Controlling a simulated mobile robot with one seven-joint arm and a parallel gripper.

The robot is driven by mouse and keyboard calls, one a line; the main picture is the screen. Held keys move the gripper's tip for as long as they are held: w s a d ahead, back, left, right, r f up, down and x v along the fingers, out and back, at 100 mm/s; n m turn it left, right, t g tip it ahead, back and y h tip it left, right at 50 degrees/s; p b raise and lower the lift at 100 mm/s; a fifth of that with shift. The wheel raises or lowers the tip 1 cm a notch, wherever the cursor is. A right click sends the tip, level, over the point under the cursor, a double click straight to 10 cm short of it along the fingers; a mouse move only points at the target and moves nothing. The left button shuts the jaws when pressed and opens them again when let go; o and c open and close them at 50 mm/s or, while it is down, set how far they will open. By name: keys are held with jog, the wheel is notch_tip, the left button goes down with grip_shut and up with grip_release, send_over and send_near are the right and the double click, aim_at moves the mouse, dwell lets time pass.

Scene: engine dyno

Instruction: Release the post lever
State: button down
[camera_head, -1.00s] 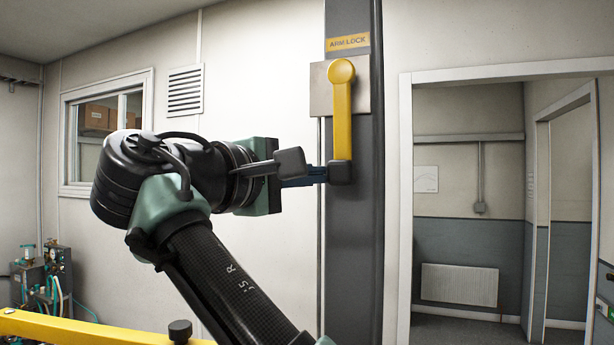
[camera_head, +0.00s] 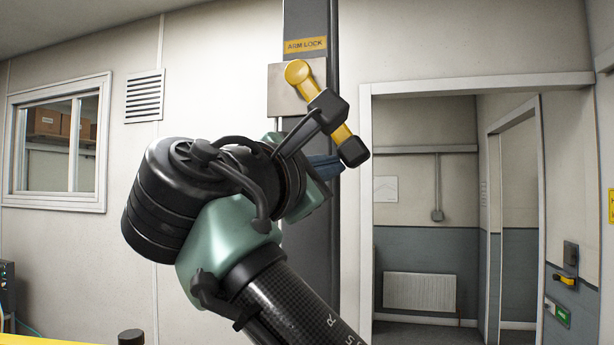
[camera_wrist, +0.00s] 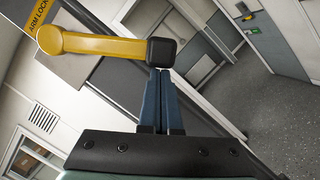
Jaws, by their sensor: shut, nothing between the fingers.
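The yellow post lever (camera_head: 340,133) hangs from its round pivot on a grey plate and slants down to the right, ending in a black tip (camera_head: 353,151). In the wrist view the lever (camera_wrist: 100,46) runs from its round pivot at left to the black tip (camera_wrist: 161,52). My gripper (camera_head: 334,163) has its blue fingers together, with nothing between them. In the wrist view the shut fingers (camera_wrist: 162,72) reach up to the black tip, at or against its side; exact contact is hard to tell. A black block on my wrist hides the lever's middle in the head view.
The dark post (camera_head: 308,28) carries an ARM LOCK label (camera_head: 305,45) above the lever. A doorway (camera_head: 425,215) opens to the right, with a radiator beyond. A wall with a vent (camera_head: 144,96) and a window (camera_head: 57,140) lies left.

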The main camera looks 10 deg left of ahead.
aim_at(362, 148)
jog(key=d+n, duration=0.1)
jog(key=d+r+n, duration=0.1)
jog(key=shift+d+r+t, duration=0.2)
jog(key=shift+d+t, duration=0.1)
jog(key=shift+s+d+r+p, duration=0.1)
jog(key=shift+d+r+p, duration=0.3)
jog(key=shift+d, duration=0.15)
